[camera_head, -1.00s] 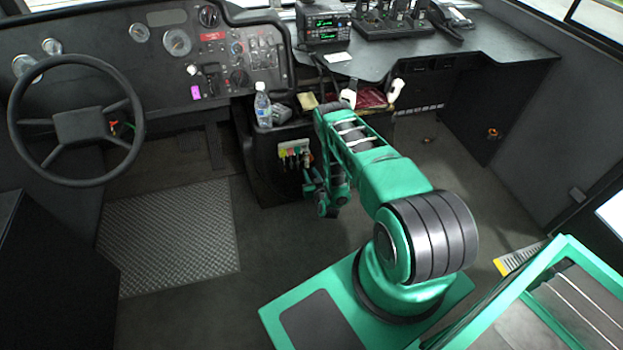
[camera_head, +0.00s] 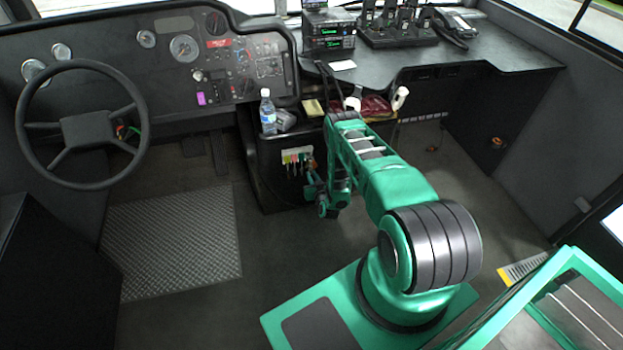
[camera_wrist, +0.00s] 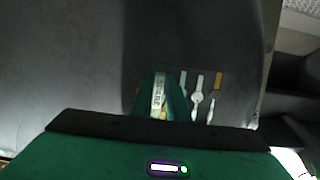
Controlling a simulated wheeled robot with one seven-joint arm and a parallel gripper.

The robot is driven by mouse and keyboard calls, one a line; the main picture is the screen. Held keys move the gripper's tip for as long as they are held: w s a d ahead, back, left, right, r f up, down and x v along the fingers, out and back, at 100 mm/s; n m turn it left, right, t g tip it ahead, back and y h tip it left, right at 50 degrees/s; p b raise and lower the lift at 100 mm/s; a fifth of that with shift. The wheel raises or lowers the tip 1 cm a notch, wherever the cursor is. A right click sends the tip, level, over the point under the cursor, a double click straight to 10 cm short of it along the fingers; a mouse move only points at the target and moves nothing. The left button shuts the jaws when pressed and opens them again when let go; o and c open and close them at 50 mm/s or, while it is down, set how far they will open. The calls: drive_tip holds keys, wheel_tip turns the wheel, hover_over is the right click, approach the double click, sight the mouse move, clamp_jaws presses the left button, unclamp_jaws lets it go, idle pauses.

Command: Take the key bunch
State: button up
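Several keys with coloured tags (camera_head: 296,158) hang in a row on a light panel on the front of the black console. In the wrist view the keys (camera_wrist: 198,97) hang against a dark surface, just right of my fingers. An orange tag (camera_wrist: 217,80) shows at the right end of the row. My gripper (camera_head: 311,178) is at the right end of the key row in the head view. In the wrist view my green gripper (camera_wrist: 162,92) points at the panel, with a pale labelled strip and a bit of yellow between its sides. Whether it holds anything cannot be told.
The desk (camera_head: 430,62) with radios runs along the back right. The steering wheel (camera_head: 80,125) is at the left. The floor in front of the console is clear.

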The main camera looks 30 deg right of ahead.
drive_tip(key=shift+r, duration=0.25)
clamp_jaws()
drive_tip(key=shift+s+a, duration=0.2)
drive_tip(key=shift+s, duration=0.4)
drive_tip(key=shift+s+a, duration=0.15)
drive_tip(key=shift+s, duration=0.4)
idle(0.5)
drive_tip(key=shift+s+a, duration=0.2)
drive_tip(key=shift+s, duration=0.55)
drive_tip(key=shift+s+a, duration=0.25)
drive_tip(key=shift+s, duration=0.55)
drive_tip(key=shift+s+a, duration=0.2)
drive_tip(key=shift+s, duration=0.55)
